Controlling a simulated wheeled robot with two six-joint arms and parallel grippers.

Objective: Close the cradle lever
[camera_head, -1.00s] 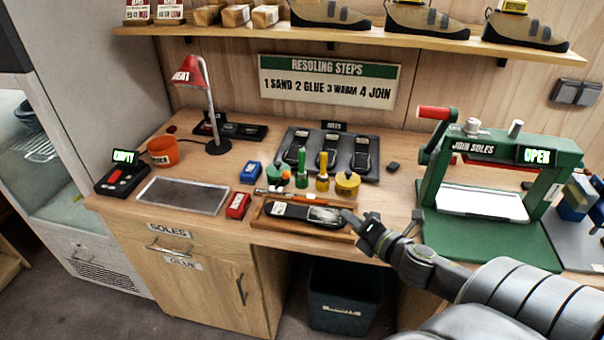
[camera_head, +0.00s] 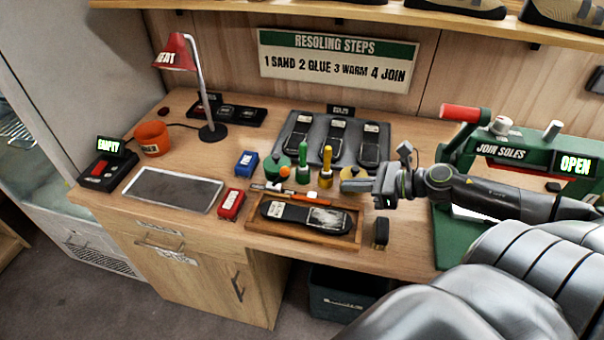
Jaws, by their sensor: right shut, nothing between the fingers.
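The wooden cradle (camera_head: 285,242) lies at the front of the bench, with a black shoe sole (camera_head: 305,216) in it. The sole has a pale, worn-looking patch at its right end. A small black upright piece (camera_head: 380,233) stands at the cradle's right end. It may be the lever; I cannot tell whether it is joined to the cradle. My right gripper (camera_head: 378,188) is shut and empty, above and behind that piece, in front of a yellow round container (camera_head: 354,181). My left gripper is out of view.
The green press (camera_head: 462,235) marked OPEN stands at the right, partly hidden by my right arm. A red block (camera_head: 231,204), a blue block (camera_head: 247,164) and green and yellow tools stand near the cradle. A grey mat (camera_head: 172,194) lies to the left.

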